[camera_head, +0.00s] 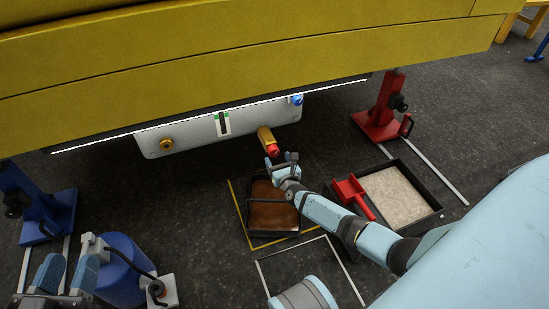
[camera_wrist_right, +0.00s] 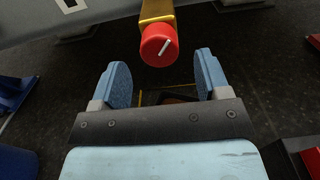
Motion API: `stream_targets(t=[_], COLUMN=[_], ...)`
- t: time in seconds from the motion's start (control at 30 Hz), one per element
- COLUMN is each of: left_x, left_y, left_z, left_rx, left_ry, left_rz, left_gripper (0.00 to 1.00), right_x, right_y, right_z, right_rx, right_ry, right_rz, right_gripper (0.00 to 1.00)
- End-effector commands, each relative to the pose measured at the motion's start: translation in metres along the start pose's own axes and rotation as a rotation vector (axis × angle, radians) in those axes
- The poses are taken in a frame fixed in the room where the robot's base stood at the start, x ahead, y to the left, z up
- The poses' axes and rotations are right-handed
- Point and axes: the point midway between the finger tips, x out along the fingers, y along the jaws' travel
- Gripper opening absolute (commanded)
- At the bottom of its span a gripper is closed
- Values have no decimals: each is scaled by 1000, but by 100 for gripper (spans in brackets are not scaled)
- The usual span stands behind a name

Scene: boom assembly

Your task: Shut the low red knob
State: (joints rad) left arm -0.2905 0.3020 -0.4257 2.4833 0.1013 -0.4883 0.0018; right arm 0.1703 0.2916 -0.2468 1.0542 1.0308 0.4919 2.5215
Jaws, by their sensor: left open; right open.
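The low red knob (camera_head: 271,150) is on the end of a yellow fitting (camera_head: 264,134) under the white panel (camera_head: 220,121). In the right wrist view the knob (camera_wrist_right: 160,45) is round and red, with a white line slanting up to the right. My right gripper (camera_head: 281,159) is open just below and in front of the knob. In the right wrist view its two blue fingers (camera_wrist_right: 160,76) stand apart, with the knob beyond and between them, not touching. My left gripper (camera_head: 66,272) is open at the lower left, beside a blue container.
A tray of brown liquid (camera_head: 270,214) lies under the knob. A tray of pale granules (camera_head: 397,196) with a red scoop (camera_head: 350,189) is to its right. Red (camera_head: 386,112) and blue (camera_head: 42,210) stands flank the yellow boom (camera_head: 240,50). The blue container (camera_head: 118,270) stands lower left.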

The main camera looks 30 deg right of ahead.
Motion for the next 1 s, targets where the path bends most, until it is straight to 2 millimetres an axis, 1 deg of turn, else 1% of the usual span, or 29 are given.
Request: stream_targets(t=[0.03,0.2,0.37,0.6,0.67,0.7,0.77,0.8,0.83,1.0], left_x=[1,2,3,3,3,3,4,4,4,3], left_y=[-1,-5,-6,-6,-6,-6,-7,-7,-7,-7], left_z=[3,2,1,-3,-3,-4,-4,-4,-4,-4], left_rx=[20,66,82,85,86,86,86,86,86,86], left_ry=[10,31,39,49,50,50,51,51,51,51], left_rz=[-1,-2,-5,-5,-5,-5,-5,-5,-5,-5], left_gripper=[43,43,43,43,43,43,43,43,43,43], right_x=[10,29,35,35,35,35,35,35,35,35], right_y=[0,0,0,0,0,0,0,0,0,0], right_z=[-2,-1,0,0,0,0,0,0,0,0], right_rx=[-1,-1,-1,-1,-1,-1,-1,-1,-1,-6], right_ry=[-2,-1,0,0,0,0,0,0,0,0], right_rz=[-1,0,1,1,1,1,1,1,1,0], right_gripper=[69,69,69,69,56,46,33,23,20,20])
